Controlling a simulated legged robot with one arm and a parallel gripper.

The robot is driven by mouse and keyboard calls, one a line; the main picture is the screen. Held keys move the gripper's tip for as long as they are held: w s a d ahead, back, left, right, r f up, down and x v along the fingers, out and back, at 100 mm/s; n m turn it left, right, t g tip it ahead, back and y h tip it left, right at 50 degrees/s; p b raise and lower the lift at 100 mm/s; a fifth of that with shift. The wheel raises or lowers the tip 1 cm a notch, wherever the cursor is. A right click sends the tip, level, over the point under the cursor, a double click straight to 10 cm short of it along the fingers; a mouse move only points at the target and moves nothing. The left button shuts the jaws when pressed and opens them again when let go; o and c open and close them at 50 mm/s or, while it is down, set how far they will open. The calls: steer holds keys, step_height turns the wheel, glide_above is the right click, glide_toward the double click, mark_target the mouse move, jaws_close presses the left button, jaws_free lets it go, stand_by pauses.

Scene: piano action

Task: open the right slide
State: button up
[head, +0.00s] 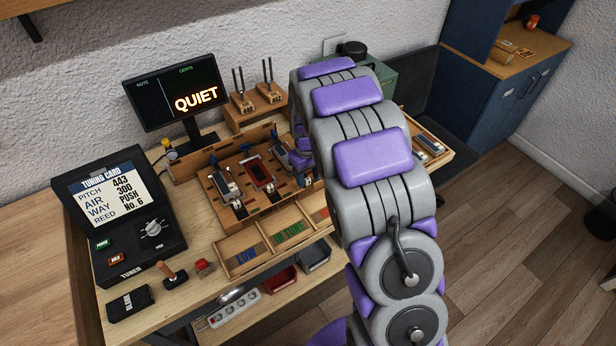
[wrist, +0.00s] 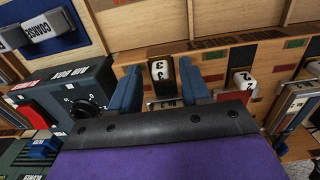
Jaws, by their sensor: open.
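A wooden jig (head: 215,179) holds several slide units in a row. A grey unit (head: 226,184) is at the left and a red one (head: 262,175) in the middle. The rightmost, seemingly the right slide, is mostly hidden by my arm in the head view. My gripper's dark palm edge hides the lower part.
A tray with labelled compartments (head: 268,259) lies in front of the jig. A screen (head: 172,92) stands behind it.

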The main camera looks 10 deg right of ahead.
step_height(320, 180, up, 16)
steer(key=p, duration=0.3)
steer(key=shift+r, duration=0.15)
steer(key=s+r+m+g, duration=0.1)
steer(key=s+r, duration=0.1)
steer(key=s, duration=1.7)
steer(key=s+a+r+m, duration=0.1)
steer(key=s+r+m, duration=0.1)
steer(key=s, duration=1.8)
steer(key=shift+r+m+g, duration=0.25)
steer(key=shift+m+g, duration=0.05)
steer(key=shift+g, duration=0.1)
